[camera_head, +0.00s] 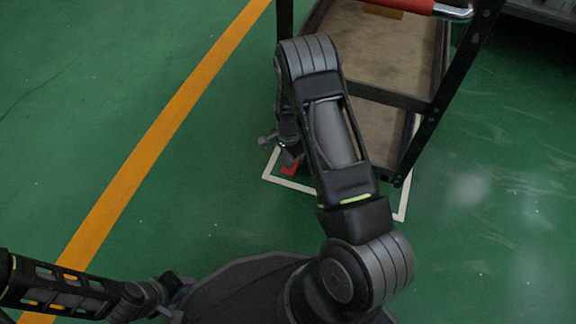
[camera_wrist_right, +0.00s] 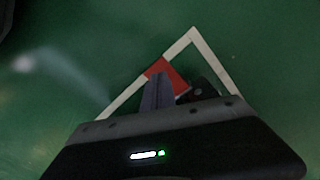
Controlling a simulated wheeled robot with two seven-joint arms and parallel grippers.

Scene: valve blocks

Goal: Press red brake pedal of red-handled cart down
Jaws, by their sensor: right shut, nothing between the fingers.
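The cart (camera_head: 388,97) has a black frame, brown shelves and a red handle (camera_head: 405,5) at the top edge of the head view. The red brake pedal (camera_head: 290,169) shows low at the cart's near left corner, partly hidden by my right arm and gripper. It also shows in the right wrist view (camera_wrist_right: 172,75), just beyond the fingers. My right gripper (camera_head: 291,157) is shut and empty, pointing down at the pedal; whether it touches the pedal I cannot tell. My left gripper (camera_head: 180,284) is at the lower left, away from the cart, its fingers too small to read.
A white floor marking (camera_head: 400,205) outlines the cart's place. An orange line (camera_head: 165,125) crosses the green floor on the left. A dark structure (camera_head: 545,12) stands at the upper right. The floor left and right of the cart is clear.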

